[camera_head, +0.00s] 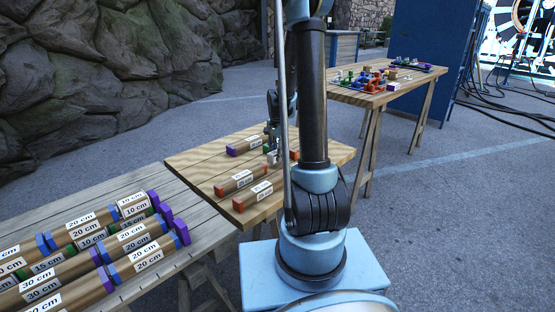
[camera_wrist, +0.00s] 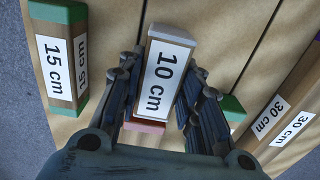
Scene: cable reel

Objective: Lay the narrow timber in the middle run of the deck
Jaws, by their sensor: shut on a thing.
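My gripper (camera_wrist: 158,100) is shut on a short timber (camera_wrist: 164,75) labelled 10 cm, with a pale top end, in the wrist view. A pinkish block face (camera_wrist: 146,126) shows below it; I cannot tell if it is part of the same timber. In the head view my gripper (camera_head: 272,152) is over the deck (camera_head: 193,158), a plank-topped table, and the held timber is hard to make out. A green-ended 15 cm timber (camera_wrist: 62,60) lies to the left in the wrist view, and a 30 cm timber (camera_wrist: 275,112) to the right.
Two orange-ended timbers (camera_head: 236,183) lie along the deck's near side, and a purple-ended one (camera_head: 245,145) at its far side. A stock table (camera_head: 120,190) at left holds several labelled timbers. A farther table (camera_head: 345,95) carries small coloured parts. A green end (camera_wrist: 233,106) sits close by my right finger.

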